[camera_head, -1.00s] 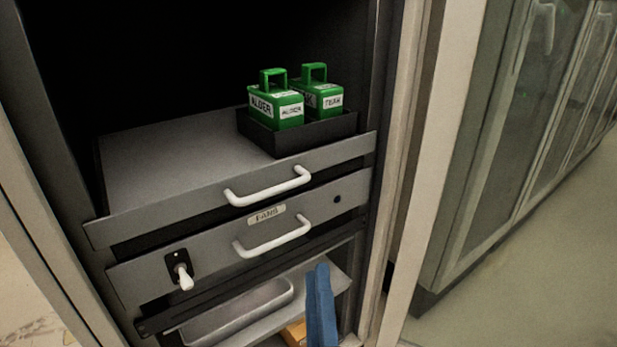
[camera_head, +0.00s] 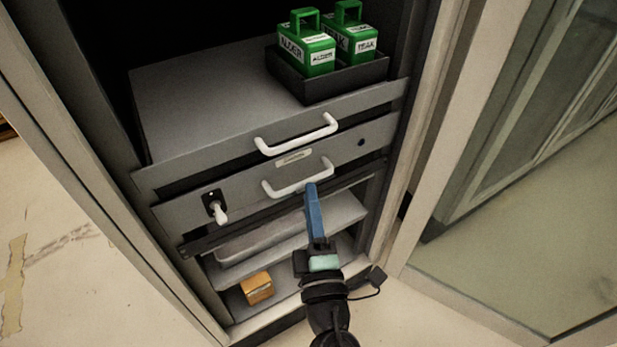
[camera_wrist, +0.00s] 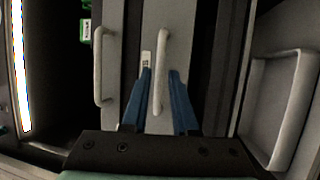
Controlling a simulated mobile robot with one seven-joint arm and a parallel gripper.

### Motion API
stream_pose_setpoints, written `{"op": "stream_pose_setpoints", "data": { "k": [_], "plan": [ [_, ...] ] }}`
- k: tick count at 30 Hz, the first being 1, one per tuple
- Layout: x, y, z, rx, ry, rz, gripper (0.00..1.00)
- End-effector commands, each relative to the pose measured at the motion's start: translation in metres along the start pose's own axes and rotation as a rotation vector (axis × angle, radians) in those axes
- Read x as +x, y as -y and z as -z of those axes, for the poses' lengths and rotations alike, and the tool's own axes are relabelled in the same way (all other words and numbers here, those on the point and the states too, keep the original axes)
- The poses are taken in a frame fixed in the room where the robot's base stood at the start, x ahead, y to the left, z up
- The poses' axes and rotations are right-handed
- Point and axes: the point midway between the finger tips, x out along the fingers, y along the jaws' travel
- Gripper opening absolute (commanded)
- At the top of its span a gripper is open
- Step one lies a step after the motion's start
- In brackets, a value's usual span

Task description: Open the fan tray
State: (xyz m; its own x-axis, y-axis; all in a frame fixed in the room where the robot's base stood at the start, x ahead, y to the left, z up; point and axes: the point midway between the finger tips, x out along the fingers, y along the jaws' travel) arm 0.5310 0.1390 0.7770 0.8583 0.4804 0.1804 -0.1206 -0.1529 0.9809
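The fan tray (camera_head: 240,195) is a grey drawer front, shut, low in the rack, with a small label and a white bar handle (camera_head: 298,183). A white lever latch (camera_head: 218,211) sits at its left end, pointing down. My gripper (camera_head: 311,190) has blue fingers and reaches up from below to the right part of this handle. In the wrist view my gripper (camera_wrist: 161,75) is open, and the fan tray handle (camera_wrist: 160,60) shows between the two fingers. I cannot tell whether they touch it.
Above is a grey shelf (camera_head: 190,100) with its own white handle (camera_head: 297,137) and a black bin (camera_head: 340,82) with green blocks marked ALDER and TEAK. Below are a metal pan (camera_head: 235,249) and an orange-brown box (camera_head: 257,288). The rack's right post (camera_head: 411,170) stands close by.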

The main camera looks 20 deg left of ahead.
Motion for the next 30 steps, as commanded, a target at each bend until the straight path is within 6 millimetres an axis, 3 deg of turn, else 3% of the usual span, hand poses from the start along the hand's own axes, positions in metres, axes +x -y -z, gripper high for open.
{"op": "stream_pose_setpoints", "data": {
  "k": [3, 9, 20, 25, 30],
  "plan": [
    [0.021, -0.001, 0.000, 0.002, 0.000, -0.002, 0.27],
    [0.039, 0.000, -0.001, 0.000, 0.002, -0.001, 0.27],
    [0.043, 0.000, -0.001, 0.001, 0.002, 0.001, 0.27],
    [0.043, 0.000, -0.001, 0.001, 0.002, 0.000, 0.00],
    [0.043, 0.000, 0.000, 0.001, 0.001, 0.000, 0.00]
  ]
}}
